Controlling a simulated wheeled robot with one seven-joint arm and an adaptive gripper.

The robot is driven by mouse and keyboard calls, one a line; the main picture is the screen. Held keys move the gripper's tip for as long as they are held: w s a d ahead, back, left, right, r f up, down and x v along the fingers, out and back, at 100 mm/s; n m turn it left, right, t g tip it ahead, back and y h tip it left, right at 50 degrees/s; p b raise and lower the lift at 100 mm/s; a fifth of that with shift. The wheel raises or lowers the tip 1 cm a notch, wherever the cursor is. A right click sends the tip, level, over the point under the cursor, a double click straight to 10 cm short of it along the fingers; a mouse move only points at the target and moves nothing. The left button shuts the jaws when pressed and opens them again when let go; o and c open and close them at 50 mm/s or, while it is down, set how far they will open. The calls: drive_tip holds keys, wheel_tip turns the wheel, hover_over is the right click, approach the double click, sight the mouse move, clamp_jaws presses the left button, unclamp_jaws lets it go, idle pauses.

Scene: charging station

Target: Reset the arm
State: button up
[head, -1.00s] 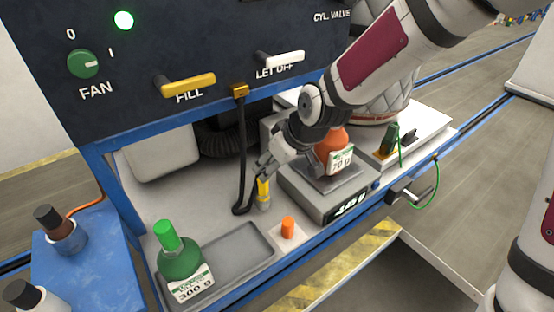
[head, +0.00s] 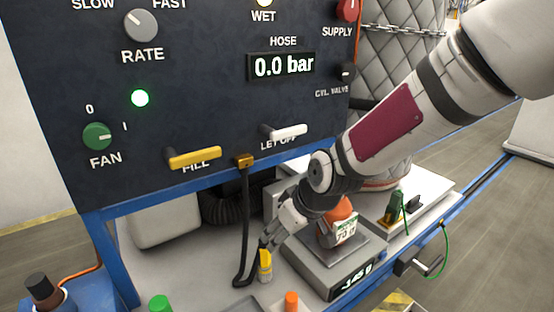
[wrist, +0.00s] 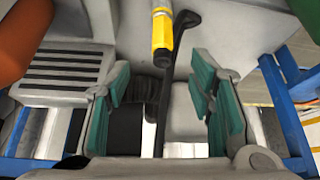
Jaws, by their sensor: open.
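My gripper (head: 268,240) is over the bench, close beside a yellow hose end (head: 265,265) on a black hose. In the wrist view my gripper (wrist: 165,100) has its two teal-padded fingers wide apart, with nothing held between them. There the yellow hose end (wrist: 162,35) shows beyond the fingers, near the top. In the head view my arm reaches in from the upper right, with the wrist in front of the scale area.
An orange bottle labelled 70 g (head: 338,222) stands on a scale (head: 325,282) right of my gripper. The control panel (head: 200,110) rises behind, with yellow FILL lever (head: 195,157) and white LET OFF lever (head: 285,132). Green (head: 160,303) and orange (head: 291,300) caps show in front.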

drive_tip(key=s+d+r+m+h, duration=0.1)
drive_tip(key=s+d+r+m, duration=0.1)
drive_tip(key=s+d+r, duration=0.2)
drive_tip(key=s+d+r+m+h, duration=0.1)
drive_tip(key=s+d+r+m, duration=0.2)
drive_tip(key=s, duration=0.9)
drive_tip(key=s+d+r+m+h, duration=0.1)
drive_tip(key=s+d+r+m, duration=0.2)
drive_tip(key=s+d+r, duration=0.3)
drive_tip(key=s+d, duration=0.2)
drive_tip(key=d, duration=0.2)
drive_tip(key=shift+s+d+r+h, duration=0.2)
drive_tip(key=shift+d+r+h, duration=0.15)
drive_tip(key=shift+h, duration=0.05)
